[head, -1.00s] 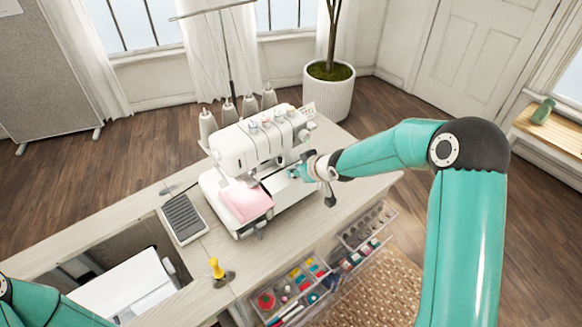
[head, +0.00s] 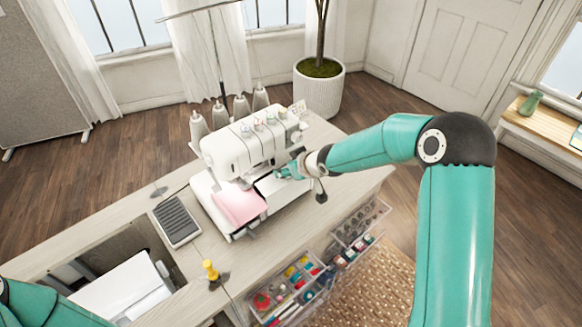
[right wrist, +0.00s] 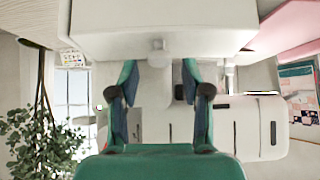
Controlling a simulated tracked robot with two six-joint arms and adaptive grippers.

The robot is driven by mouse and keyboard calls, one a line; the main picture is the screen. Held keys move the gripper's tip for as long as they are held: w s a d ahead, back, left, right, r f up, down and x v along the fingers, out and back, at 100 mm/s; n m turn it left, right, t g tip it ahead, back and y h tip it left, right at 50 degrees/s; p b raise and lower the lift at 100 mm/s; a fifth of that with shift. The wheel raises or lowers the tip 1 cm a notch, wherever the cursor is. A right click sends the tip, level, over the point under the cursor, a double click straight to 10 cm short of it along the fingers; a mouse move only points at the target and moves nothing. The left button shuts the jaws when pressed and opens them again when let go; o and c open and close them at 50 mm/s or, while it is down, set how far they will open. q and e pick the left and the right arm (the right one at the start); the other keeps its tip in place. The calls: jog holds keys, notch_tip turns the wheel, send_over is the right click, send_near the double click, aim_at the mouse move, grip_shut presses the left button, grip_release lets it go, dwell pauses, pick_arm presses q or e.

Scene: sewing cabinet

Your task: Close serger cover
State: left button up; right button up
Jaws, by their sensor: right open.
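The white serger (head: 238,145) stands on the cabinet top, with a pink cloth (head: 238,203) at its front left. A white front panel that looks like its cover (head: 283,187) hangs lowered, with a dark gap behind it. In the right wrist view the cover (right wrist: 160,20) fills the top, with a small tab (right wrist: 157,45) on its edge. My right gripper (head: 284,172) is at the serger's front. In the right wrist view its open fingers (right wrist: 160,80) are spread either side of the tab's line; contact cannot be told. Only part of my left arm shows, bottom left.
Thread cones (head: 240,106) stand behind the serger. A grey pedal-like pad (head: 177,220) and a yellow pincushion-like item (head: 210,270) lie to the left. Open clear drawers (head: 292,290) stick out below the front edge. An opening with a white machine (head: 122,292) is at lower left.

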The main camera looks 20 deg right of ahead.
jog(key=v, duration=0.7)
jog(key=shift+s+d, duration=0.1)
dwell(0.5)
